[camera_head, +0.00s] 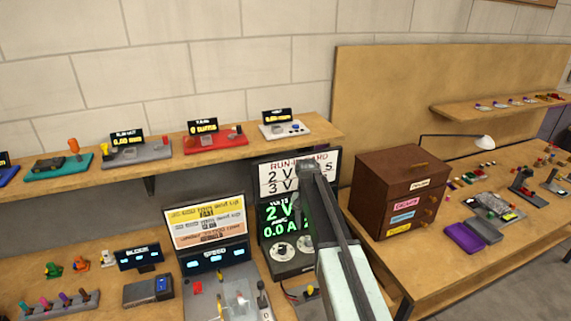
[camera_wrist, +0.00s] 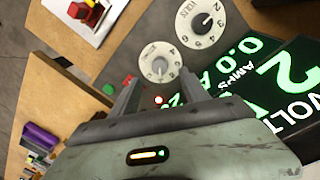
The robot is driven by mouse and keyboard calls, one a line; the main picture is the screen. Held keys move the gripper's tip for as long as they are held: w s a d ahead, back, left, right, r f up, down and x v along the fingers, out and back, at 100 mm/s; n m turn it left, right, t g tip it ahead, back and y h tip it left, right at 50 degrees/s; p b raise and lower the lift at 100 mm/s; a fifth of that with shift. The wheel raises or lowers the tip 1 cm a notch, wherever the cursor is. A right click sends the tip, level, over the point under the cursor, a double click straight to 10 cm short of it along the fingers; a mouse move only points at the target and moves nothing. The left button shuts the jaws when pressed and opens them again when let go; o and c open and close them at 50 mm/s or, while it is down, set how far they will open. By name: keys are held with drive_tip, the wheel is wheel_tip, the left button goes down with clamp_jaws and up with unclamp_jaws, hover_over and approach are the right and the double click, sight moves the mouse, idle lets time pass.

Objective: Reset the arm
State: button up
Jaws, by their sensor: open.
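My arm reaches forward in the head view over the bench, in front of a dark power supply (camera_head: 290,258) with green figures reading 2 V and 0.0 A. I cannot tell whether a finger touches the supply's panel.
A run card (camera_head: 285,172) stands behind the supply. A yellow and orange sign (camera_head: 205,220) stands left of it, above a blue speed display (camera_head: 207,257). A brown drawer cabinet (camera_head: 390,190) stands to the right. A shelf (camera_head: 190,160) with several small devices runs above.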

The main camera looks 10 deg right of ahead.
drive_tip(key=s+f+n+b, duration=0.1)
drive_tip(key=s+f+n, duration=0.1)
drive_tip(key=s, duration=2)
drive_tip(key=shift+s+n+y+b, duration=0.3)
drive_tip(key=shift+s+n+y, duration=0.1)
drive_tip(key=shift+n, duration=0.5)
drive_tip(key=shift+d, duration=0.15)
